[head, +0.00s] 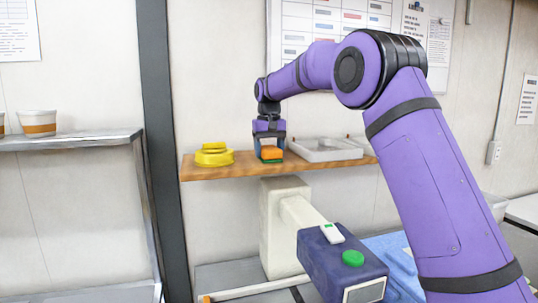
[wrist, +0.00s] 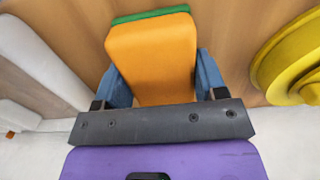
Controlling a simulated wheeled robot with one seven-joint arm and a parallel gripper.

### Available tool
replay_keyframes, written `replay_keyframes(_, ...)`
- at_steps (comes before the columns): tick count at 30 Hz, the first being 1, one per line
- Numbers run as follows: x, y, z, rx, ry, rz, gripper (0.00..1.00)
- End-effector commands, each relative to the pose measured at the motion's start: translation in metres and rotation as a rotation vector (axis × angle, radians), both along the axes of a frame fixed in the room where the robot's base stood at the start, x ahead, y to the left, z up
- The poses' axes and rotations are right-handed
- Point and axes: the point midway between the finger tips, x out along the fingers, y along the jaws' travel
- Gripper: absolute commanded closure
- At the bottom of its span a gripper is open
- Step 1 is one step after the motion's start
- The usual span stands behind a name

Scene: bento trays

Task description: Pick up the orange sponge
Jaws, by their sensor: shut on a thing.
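The orange sponge (head: 271,153) with a green layer is at the front part of the wooden shelf (head: 225,171) in the head view. In the wrist view the sponge (wrist: 150,55) stands between my gripper's blue fingers, its green layer at the far edge. My gripper (head: 269,142) points down from above and is shut on the sponge; in the wrist view its fingers (wrist: 162,80) lie along both sides. I cannot tell whether the sponge touches the shelf.
A yellow round object (head: 214,157) is on the shelf left of the sponge and shows at the right in the wrist view (wrist: 290,65). A grey-white tray (head: 325,152) is close on the sponge's right. A wall stands behind the shelf.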

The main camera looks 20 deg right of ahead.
Motion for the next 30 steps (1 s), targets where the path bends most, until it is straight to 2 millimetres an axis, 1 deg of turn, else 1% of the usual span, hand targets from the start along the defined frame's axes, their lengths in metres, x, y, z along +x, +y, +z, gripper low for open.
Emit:
replay_keyframes(8,0.0,0.0,0.003,0.0,0.0,0.0,0.61)
replay_keyframes(14,0.0,0.0,0.016,0.0,-0.002,0.0,0.61)
replay_keyframes(20,0.0,0.0,0.035,0.0,-0.002,0.0,0.61)
replay_keyframes(26,-0.017,0.0,0.038,0.0,0.0,0.0,0.61)
replay_keyframes(30,-0.033,0.0,0.039,0.0,0.001,0.001,0.61)
